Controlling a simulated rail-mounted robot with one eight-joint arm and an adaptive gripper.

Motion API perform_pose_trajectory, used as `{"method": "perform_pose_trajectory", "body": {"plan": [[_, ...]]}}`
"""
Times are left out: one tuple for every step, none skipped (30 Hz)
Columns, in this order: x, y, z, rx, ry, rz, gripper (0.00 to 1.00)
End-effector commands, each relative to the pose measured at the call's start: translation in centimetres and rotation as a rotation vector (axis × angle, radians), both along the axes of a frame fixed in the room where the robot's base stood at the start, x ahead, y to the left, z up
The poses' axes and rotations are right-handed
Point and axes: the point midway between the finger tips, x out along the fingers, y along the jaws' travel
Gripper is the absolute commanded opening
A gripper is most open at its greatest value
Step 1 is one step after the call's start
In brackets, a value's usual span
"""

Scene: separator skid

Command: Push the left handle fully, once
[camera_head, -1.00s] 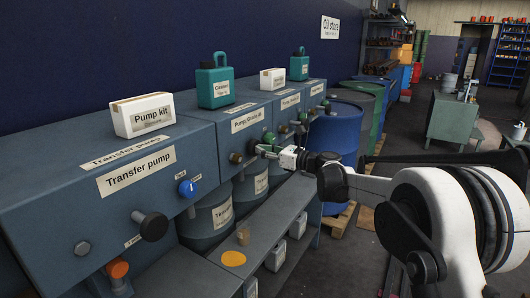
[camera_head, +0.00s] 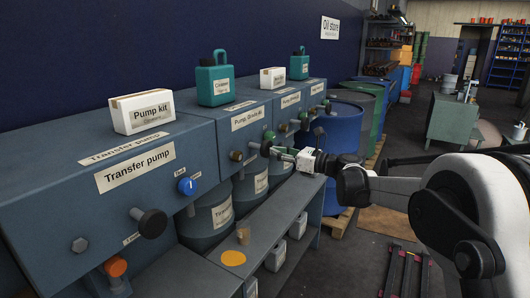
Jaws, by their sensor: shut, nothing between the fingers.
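My gripper (camera_head: 277,153) is shut and empty, with its fingertips at the front of the small cabinet with the pump label (camera_head: 247,118). A dark round handle (camera_head: 265,148) sticks out of that cabinet's front, just left of my fingertips. I cannot tell whether they touch. A brown knob (camera_head: 236,156) sits to its left, and a green knob (camera_head: 269,136) is just above. The large transfer pump cabinet (camera_head: 60,205) at the near left carries a black knob (camera_head: 152,223) on a rod, well away from my gripper.
A blue knob (camera_head: 187,186) and an orange knob (camera_head: 116,267) are on the near cabinet. A white pump kit box (camera_head: 143,112) and a teal can (camera_head: 214,82) stand on top. A grey bench (camera_head: 278,213) runs below; blue drums (camera_head: 335,135) stand behind my gripper.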

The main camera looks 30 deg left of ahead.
Motion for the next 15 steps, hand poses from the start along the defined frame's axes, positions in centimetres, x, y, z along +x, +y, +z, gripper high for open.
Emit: {"method": "perform_pose_trajectory", "body": {"plan": [[0.2, -1.3, 0.0, 0.0, 0.0, -0.004, 0.0], [0.2, -1.9, 0.0, 0.0, 0.0, -0.004, 0.0], [0.2, -2.7, 0.0, 0.0, 0.0, -0.003, 0.0], [0.2, -3.3, 0.0, 0.0, 0.0, -0.003, 0.0], [0.3, -3.9, 0.0, 0.0, 0.0, -0.004, 0.0], [0.3, -4.6, 0.0, 0.0, 0.0, -0.004, 0.0], [0.3, -5.1, 0.1, 0.0, 0.0, -0.003, 0.0], [0.3, -5.6, 0.1, 0.0, 0.0, -0.003, 0.0], [0.4, -6.1, 0.0, 0.0, 0.0, -0.003, 0.0], [0.4, -6.5, 0.0, 0.0, 0.0, -0.003, 0.0], [0.4, -6.8, 0.0, 0.0, 0.0, -0.003, 0.0], [0.4, -7.2, 0.0, 0.0, 0.0, -0.003, 0.0], [0.4, -7.4, 0.0, 0.0, 0.0, -0.003, 0.0], [0.4, -7.6, 0.0, 0.0, 0.0, -0.002, 0.0], [0.4, -7.8, 0.1, 0.0, 0.0, -0.002, 0.0]]}}
